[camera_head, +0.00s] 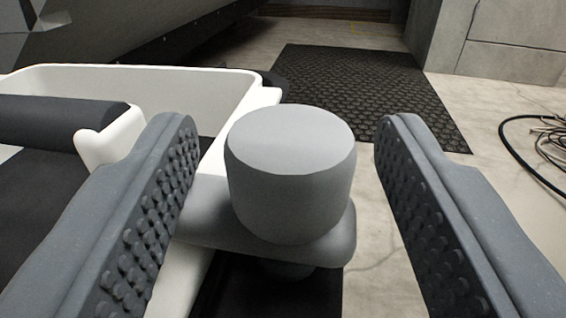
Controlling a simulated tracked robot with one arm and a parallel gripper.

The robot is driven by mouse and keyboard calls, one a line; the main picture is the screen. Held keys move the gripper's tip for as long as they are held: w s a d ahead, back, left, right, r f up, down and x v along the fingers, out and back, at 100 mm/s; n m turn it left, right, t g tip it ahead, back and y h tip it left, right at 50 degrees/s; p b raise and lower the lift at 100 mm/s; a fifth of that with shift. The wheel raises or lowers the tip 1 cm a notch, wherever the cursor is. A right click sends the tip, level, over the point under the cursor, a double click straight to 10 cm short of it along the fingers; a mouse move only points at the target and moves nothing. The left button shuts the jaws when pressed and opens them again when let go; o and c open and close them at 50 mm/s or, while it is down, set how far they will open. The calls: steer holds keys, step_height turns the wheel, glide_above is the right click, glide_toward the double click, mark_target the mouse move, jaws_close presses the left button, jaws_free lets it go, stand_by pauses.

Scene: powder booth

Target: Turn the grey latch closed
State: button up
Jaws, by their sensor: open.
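The grey latch (335,236) is a flat rounded arm with a thick round knob (290,170) standing up at its right end. It extends to the left, where my left finger covers part of it. My gripper (283,150) is open, with one dark studded finger on each side of the knob. The left finger is close to the knob; a wider gap shows on the right. I cannot tell whether the left finger touches the latch.
A white-rimmed housing (225,85) with a dark roller-like part (60,118) is at the left. A black textured mat (365,85) lies on the pale floor behind. Coiled cables (550,140) lie at the right edge. Grey blocks (510,50) stand at the back right.

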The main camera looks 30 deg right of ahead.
steer(key=p+v, duration=0.3)
steer(key=v, duration=0.9)
steer(key=shift+s+a, duration=0.15)
